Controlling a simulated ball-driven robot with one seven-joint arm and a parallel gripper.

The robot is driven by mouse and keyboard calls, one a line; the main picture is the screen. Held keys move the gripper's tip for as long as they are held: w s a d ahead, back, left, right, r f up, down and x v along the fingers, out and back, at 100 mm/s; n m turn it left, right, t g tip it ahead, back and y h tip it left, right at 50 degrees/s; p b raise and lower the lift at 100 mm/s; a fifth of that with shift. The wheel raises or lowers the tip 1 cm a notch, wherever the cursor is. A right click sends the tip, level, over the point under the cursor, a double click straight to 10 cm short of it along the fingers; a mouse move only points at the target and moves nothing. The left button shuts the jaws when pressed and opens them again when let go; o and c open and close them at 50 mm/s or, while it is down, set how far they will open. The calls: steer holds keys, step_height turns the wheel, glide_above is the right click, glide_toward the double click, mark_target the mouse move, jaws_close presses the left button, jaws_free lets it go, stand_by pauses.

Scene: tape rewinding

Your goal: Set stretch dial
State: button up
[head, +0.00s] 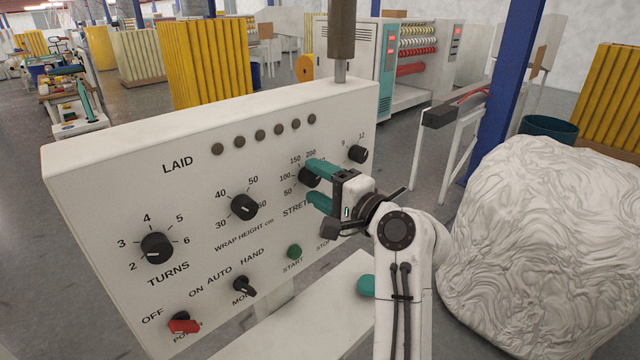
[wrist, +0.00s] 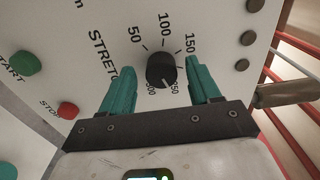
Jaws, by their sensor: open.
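The stretch dial (head: 309,176) is a black round knob on the upright white control panel (head: 130,120), with a number scale around it. It also shows in the wrist view (wrist: 161,70), where 50, 100 and 150 are readable. The lower numbers are partly covered by the knob. My gripper (head: 314,183) is open, with one teal finger on each side of the dial. In the wrist view my gripper (wrist: 160,74) shows a gap between each finger and the knob. The left finger hides part of the STRETCH label. I cannot clearly tell the dial's pointer direction.
The panel also carries the turns dial (head: 157,248), wrap height dial (head: 244,207), mode knob (head: 244,285), red power switch (head: 184,325) and green start button (head: 294,251). The red stop button (wrist: 68,110) is near the left finger. A white wrapped bulk (head: 545,240) stands right of my arm.

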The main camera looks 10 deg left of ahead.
steer(key=b+v, duration=0.2)
steer(key=v, duration=0.8)
steer(key=shift+s+d+b, duration=0.25)
steer(key=shift+d+b, duration=0.05)
steer(key=s+d+f+n+g+h, duration=0.1)
steer(key=s+d+f+h, duration=0.3)
steer(key=f, duration=0.4)
steer(key=s+d+f+n+g+h, duration=0.1)
steer(key=s+d+f+h, duration=0.15)
steer(key=d+f, duration=0.5)
steer(key=s+d+f+n+g+h, duration=0.15)
steer(key=s+d+f, duration=0.3)
steer(key=f, duration=0.55)
steer(key=s+d+f+n+g+h, duration=0.1)
steer(key=s+d+f+g+h, duration=0.1)
steer(key=s, duration=0.7)
steer(key=s+d+f+n+g+h, duration=0.1)
steer(key=s+d+f+g+h, duration=0.1)
steer(key=s+d+f, duration=0.3)
steer(key=s+d+f+n+g+h, duration=0.1)
steer(key=s+d+f, duration=0.3)
steer(key=s, duration=0.9)
steer(key=shift+f+g+h, duration=0.65)
steer(key=shift+g+h, duration=0.05)
steer(key=shift+g, duration=0.05)
steer(key=shift+d+n, duration=0.15)
steer(key=shift+n, duration=0.1)
